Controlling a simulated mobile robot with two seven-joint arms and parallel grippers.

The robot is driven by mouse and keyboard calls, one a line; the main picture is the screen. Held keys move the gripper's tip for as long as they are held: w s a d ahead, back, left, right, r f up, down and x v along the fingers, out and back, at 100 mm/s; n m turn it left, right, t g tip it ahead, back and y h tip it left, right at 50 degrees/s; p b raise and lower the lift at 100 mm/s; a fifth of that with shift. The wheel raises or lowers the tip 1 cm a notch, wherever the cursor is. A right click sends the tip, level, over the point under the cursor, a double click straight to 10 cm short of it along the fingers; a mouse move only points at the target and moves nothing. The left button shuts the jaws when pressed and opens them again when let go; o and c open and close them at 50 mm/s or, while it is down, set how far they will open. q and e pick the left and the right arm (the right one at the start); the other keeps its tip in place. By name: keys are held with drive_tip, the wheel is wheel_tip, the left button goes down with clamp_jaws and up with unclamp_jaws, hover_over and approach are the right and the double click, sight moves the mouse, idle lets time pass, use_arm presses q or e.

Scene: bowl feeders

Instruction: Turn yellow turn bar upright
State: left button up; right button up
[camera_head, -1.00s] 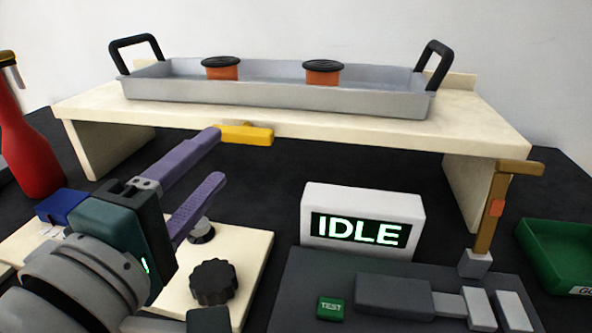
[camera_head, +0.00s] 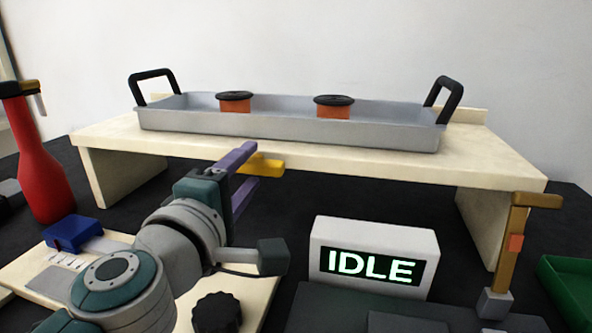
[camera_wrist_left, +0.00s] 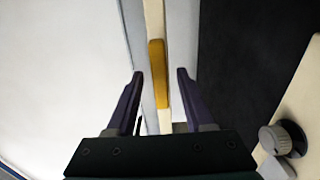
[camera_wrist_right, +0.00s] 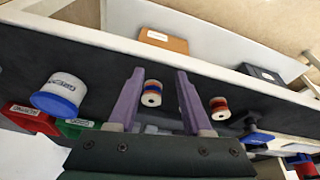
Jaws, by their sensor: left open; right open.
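The yellow turn bar (camera_head: 262,165) lies level in front of the shelf's front edge in the head view. In the left wrist view the yellow bar (camera_wrist_left: 159,72) runs lengthwise between my open fingers and ahead of them. My left gripper (camera_head: 246,172) has purple fingers, one above the other in the head view, close to the bar's left part. It also shows open in the left wrist view (camera_wrist_left: 160,76). The bar's mounting is hidden. My right gripper (camera_wrist_right: 159,75) is open and shows only in its own wrist view, with a small striped spool (camera_wrist_right: 151,93) beyond its fingers.
A cream shelf (camera_head: 400,163) carries a grey tray (camera_head: 290,127) with two orange, black-topped cylinders. A white IDLE display (camera_head: 372,231) stands right of my left arm. A black knob (camera_head: 217,313) is below it. A red bottle (camera_head: 38,170) stands left, a brown post (camera_head: 512,245) right.

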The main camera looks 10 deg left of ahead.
use_arm(q)
clamp_jaws()
idle(0.4)
